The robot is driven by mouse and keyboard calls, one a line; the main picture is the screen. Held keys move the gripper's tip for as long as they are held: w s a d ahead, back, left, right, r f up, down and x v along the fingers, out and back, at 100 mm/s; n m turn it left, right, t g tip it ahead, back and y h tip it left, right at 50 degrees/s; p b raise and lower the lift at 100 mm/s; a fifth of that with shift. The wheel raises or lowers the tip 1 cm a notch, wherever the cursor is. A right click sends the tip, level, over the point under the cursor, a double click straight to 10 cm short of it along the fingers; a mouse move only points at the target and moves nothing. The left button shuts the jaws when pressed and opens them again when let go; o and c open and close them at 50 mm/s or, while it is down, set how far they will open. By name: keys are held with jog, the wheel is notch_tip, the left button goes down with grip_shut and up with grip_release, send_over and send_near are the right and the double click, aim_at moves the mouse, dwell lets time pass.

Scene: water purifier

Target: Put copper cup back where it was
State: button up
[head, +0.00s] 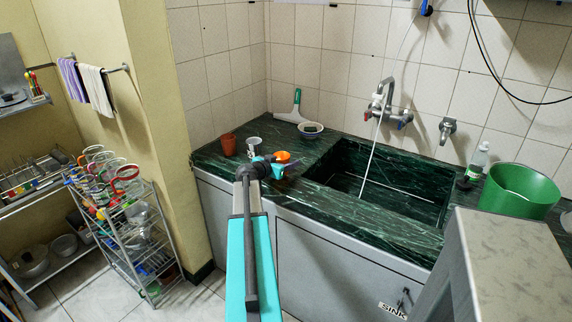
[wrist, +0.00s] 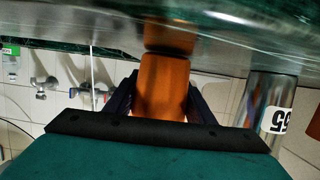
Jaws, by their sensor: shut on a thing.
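The copper cup (head: 283,157), orange-brown, is in my gripper (head: 279,163) over the green marble counter (head: 325,144), left of the sink basin. In the wrist view the cup (wrist: 162,88) sits between the two dark fingers of my gripper (wrist: 160,100), which are shut on its sides. That view is upside down, with the counter (wrist: 60,25) at the top. The cup's end is at or very close to the counter, where its reflection shows; I cannot tell whether it touches.
A metal cup (head: 253,145) stands close to the held cup; its label shows in the wrist view (wrist: 265,100). A reddish-brown cup (head: 229,145) stands further left. A bowl (head: 311,130) is behind, the sink basin (head: 385,180) right, a green tub (head: 519,190) far right.

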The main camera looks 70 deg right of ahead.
jog(key=shift+f, duration=0.15)
jog(key=o, duration=1.2)
jog(key=shift+r, duration=0.25)
jog(key=shift+b+v, duration=0.95)
jog(key=shift+v, duration=5.05)
jog(key=shift+s, duration=0.1)
